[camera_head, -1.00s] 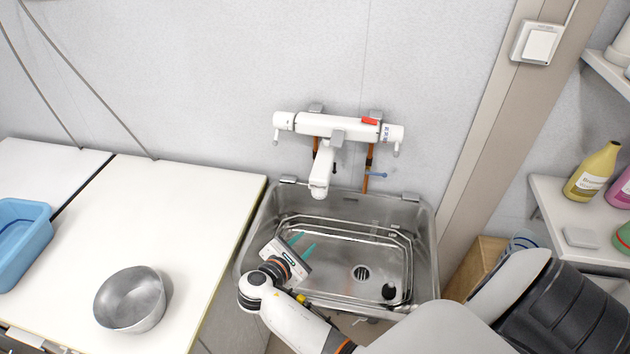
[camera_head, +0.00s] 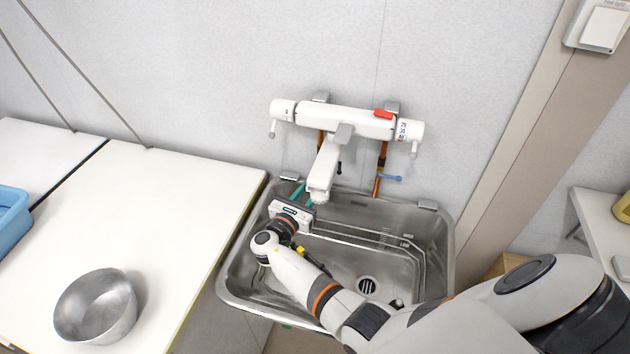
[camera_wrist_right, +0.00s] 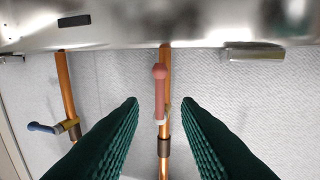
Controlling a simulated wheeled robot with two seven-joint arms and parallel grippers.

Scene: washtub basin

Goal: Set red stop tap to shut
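The red stop tap (camera_wrist_right: 160,90) shows in the right wrist view as a slim red handle with a rounded end. It lies lengthwise along a copper pipe (camera_wrist_right: 164,148). I cannot make it out in the head view, around the faucet spout. My right gripper (camera_head: 303,193) is at the back left of the basin, left of the spout. In the wrist view its green ribbed fingers (camera_wrist_right: 160,101) are apart, with the red handle showing in the gap between them and no contact visible. My left gripper is not in view.
A blue stop tap (camera_head: 390,177) sits on the right copper pipe and also shows in the wrist view (camera_wrist_right: 42,127). The white mixer faucet (camera_head: 345,122) hangs above the steel basin (camera_head: 440,250). A metal bowl (camera_head: 95,306) stands on the left counter.

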